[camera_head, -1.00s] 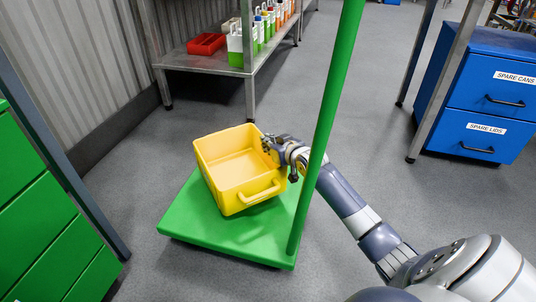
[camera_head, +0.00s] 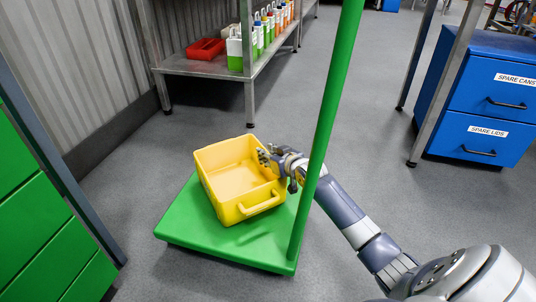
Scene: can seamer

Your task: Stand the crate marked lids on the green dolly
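The yellow crate (camera_head: 228,203) looks empty and sits upright on the green dolly (camera_head: 185,229), towards the back of its platform. Its front handle faces me. I cannot read any lids marking on it. My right gripper (camera_head: 267,160) is at the crate's right rim, with its fingers over the edge. The rim and the hand hide the grip, so I cannot tell whether the fingers are closed on the crate. My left gripper is out of view.
The dolly's green upright post (camera_head: 326,120) stands at its right, in front of my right arm. A steel shelf (camera_head: 200,62) with a red bin and bottles is behind. Blue drawers (camera_head: 485,90) stand at right, green drawers (camera_head: 35,235) at left.

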